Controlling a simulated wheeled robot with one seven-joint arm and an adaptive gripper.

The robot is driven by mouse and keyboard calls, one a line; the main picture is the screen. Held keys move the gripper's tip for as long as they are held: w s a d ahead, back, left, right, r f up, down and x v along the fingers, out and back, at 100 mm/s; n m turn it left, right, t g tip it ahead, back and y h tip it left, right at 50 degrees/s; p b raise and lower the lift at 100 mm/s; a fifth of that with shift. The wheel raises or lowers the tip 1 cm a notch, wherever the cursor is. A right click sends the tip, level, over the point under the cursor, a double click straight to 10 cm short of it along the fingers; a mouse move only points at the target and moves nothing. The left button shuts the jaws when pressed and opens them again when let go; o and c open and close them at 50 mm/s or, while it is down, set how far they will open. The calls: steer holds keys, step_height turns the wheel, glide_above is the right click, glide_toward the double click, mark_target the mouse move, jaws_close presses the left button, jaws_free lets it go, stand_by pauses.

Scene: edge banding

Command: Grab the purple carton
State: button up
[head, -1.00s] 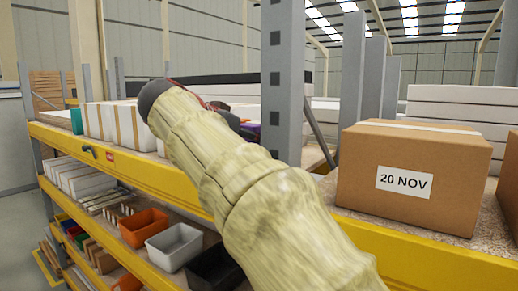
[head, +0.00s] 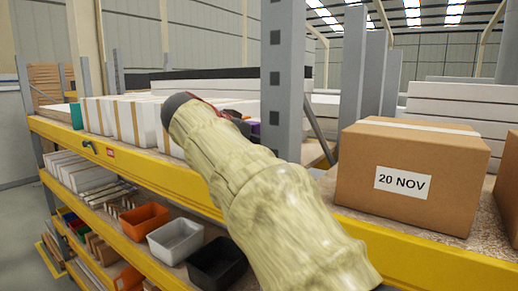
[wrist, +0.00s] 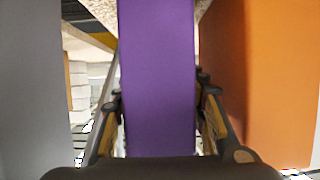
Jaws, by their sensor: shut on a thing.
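The purple carton (wrist: 157,75) fills the middle of the wrist view as a tall flat purple face. My gripper (wrist: 160,112) has one finger on each side of it and is shut on it. In the head view only a small purple patch of the carton (head: 255,128) shows behind my arm, next to the grey upright. My sleeved arm hides most of the gripper there.
An orange surface (wrist: 255,75) stands close on the right in the wrist view, and a grey one (wrist: 33,90) on the left. In the head view a grey rack upright (head: 282,80) and a brown box labelled 20 NOV (head: 375,205) stand to the right. White boxes (head: 125,118) line the shelf to the left.

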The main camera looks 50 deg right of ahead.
steer(key=c, duration=0.6)
steer(key=shift+r, duration=0.1)
step_height(320, 180, up, 18)
steer(key=shift+p, duration=0.3)
